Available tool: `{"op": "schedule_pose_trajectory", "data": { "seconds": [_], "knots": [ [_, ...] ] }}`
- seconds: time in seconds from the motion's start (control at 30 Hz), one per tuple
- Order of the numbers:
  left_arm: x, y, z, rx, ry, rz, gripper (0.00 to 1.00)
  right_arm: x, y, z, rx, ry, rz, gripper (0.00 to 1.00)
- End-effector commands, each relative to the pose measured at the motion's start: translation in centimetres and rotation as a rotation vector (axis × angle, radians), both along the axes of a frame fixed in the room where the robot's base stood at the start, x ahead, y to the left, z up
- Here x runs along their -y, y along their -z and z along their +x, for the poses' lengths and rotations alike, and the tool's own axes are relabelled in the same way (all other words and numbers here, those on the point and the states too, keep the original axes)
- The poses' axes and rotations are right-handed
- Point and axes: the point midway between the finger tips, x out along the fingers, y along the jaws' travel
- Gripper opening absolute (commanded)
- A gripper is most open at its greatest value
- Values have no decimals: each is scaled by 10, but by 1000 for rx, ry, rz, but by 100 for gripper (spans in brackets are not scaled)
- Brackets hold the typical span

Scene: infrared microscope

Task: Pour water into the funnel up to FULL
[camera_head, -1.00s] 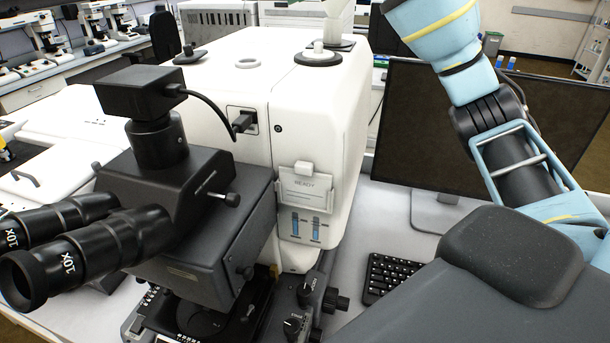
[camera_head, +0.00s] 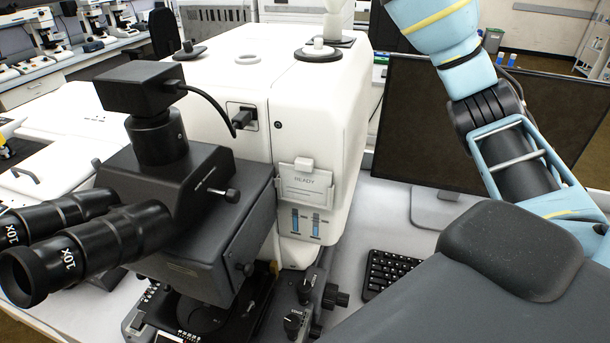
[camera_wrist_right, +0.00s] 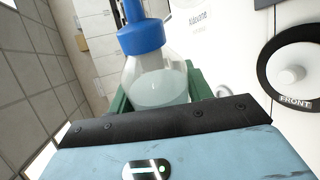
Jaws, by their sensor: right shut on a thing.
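My right gripper (camera_wrist_right: 160,100) has green fingers shut on a clear bottle (camera_wrist_right: 172,68) with a blue cap (camera_wrist_right: 141,37). The bottle holds pale liquid low in its body. The bottle and gripper are outside the head view. A pale tapered thing (camera_head: 334,20) stands at the back of the white microscope housing, cut off at the top; I cannot tell if it is the funnel. My left gripper is not in view.
A black round fitting (camera_head: 318,50) with a pale knob tops the housing; a similar ring marked FRONT (camera_wrist_right: 295,76) shows in the right wrist view. A monitor (camera_head: 480,125) and keyboard (camera_head: 390,272) are at right.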

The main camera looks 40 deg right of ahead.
Motion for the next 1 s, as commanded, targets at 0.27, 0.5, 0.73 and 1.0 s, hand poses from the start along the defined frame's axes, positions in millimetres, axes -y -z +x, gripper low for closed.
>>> {"op": "schedule_pose_trajectory", "data": {
  "seconds": [0.27,0.5,0.73,1.0],
  "knots": [
    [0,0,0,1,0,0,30,0,-4,-1,-5,0,23,26],
    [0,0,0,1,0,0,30,0,-6,-1,-15,0,49,26],
    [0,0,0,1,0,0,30,0,-6,-1,-13,1,48,26],
    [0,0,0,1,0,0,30,0,-6,-1,-15,0,52,26]
  ]
}}
